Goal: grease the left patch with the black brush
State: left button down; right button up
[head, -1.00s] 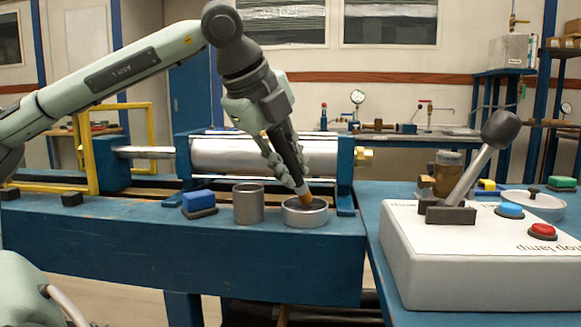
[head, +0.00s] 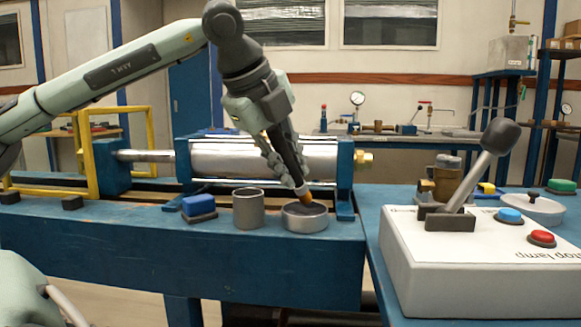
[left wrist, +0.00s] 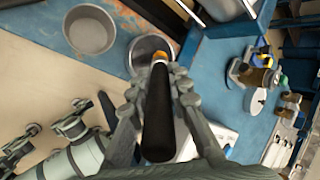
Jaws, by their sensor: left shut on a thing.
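My left gripper (head: 290,168) is shut on the black brush (head: 288,152); its dark handle slants down to a pale ferrule and orange-brown bristles. The bristles are at the mouth of a low grey tin (head: 305,222) on the blue bench; I cannot tell whether they touch its dark contents. In the left wrist view the brush handle (left wrist: 158,115) lies between the fingers, its tip over the tin (left wrist: 141,52). I cannot make out the left patch for certain.
A taller grey cup (head: 248,210) stands just left of the tin, and a blue block on a dark base (head: 199,206) beyond it. A silver cylinder (head: 262,160) and yellow frame (head: 150,150) stand behind. A white lever box (head: 450,265) is at right.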

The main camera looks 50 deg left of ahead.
pick_arm(q)
jog(key=shift+r+p, duration=1.9)
jog(key=shift+r, duration=1.15)
jog(key=shift+f, duration=0.1)
